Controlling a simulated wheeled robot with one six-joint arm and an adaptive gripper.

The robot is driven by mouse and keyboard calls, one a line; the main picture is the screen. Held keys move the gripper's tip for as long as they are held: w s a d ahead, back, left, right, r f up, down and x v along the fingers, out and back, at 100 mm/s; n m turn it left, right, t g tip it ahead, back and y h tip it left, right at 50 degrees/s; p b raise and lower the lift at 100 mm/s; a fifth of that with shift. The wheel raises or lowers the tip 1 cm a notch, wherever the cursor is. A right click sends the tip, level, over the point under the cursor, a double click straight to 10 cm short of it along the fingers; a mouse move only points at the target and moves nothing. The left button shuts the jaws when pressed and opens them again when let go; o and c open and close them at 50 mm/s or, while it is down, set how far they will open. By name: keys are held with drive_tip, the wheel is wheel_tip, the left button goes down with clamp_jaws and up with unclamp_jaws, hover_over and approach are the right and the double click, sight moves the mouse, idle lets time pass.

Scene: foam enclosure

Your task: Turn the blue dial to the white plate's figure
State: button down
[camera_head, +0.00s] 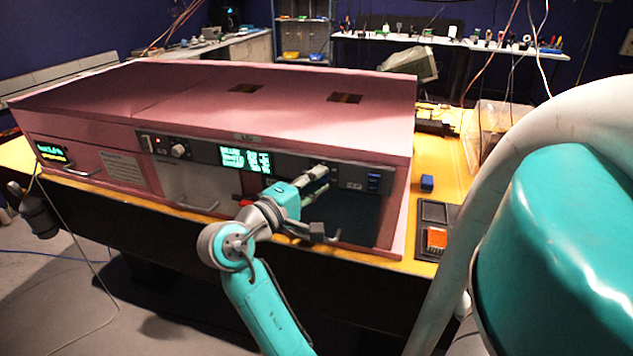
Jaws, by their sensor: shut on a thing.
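My gripper (322,180) is at the front control panel of the pink foam enclosure (230,100), right of the green-lit display (245,159). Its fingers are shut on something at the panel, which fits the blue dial. The dial itself is hidden behind the fingers, so its pointer and setting cannot be read. The mark is too small to read surely.
A blue switch-like part (374,181) sits on the panel right of my gripper. A blue block (427,183) and a dark tray (436,214) with an orange item lie on the yellow bench (425,150). A red part (246,202) is below the display.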

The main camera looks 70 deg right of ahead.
drive_tip(key=shift+m+y, duration=0.4)
drive_tip(key=shift+m, duration=0.2)
drive_tip(key=c, duration=0.9)
unclamp_jaws()
drive_tip(key=shift+a, duration=0.1)
drive_tip(key=v, duration=1.2)
drive_tip(key=shift+f, duration=0.1)
